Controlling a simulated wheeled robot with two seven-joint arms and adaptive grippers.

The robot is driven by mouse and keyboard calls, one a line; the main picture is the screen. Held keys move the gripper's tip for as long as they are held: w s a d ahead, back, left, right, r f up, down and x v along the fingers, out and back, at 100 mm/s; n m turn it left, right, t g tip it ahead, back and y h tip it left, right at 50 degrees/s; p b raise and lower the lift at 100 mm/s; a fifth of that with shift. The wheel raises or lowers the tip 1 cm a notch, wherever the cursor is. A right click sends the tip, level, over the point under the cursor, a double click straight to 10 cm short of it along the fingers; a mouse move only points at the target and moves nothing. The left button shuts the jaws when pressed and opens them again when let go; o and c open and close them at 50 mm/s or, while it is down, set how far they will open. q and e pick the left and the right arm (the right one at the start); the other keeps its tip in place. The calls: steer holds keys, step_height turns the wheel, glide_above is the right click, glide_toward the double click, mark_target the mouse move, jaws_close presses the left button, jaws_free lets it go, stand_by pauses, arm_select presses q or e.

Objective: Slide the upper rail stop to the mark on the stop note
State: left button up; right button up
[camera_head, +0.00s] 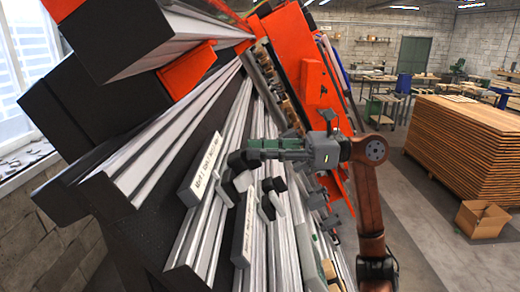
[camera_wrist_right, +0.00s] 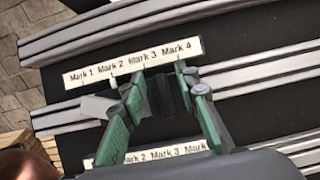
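My right gripper (camera_head: 238,161) reaches in from the right over the rails, at a light grey upper rail stop (camera_head: 243,181). In the right wrist view its green fingers (camera_wrist_right: 168,92) stand apart, with dark parts between them. I cannot tell whether those are finger pads or a grasped part of the stop. A light grey piece (camera_wrist_right: 97,106) lies just left of the left finger. I cannot make out a stop note. My left gripper is not in view.
A second stop (camera_head: 268,207) sits on the lower rail beside another mark strip (camera_head: 243,230). Orange gantry parts (camera_head: 313,82) rise behind.

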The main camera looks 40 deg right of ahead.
steer(key=v, duration=1.2)
steer(key=shift+w, duration=0.1)
steer(key=x, duration=1.2)
steer(key=shift+s+a, duration=0.25)
steer(key=shift+s, duration=0.25)
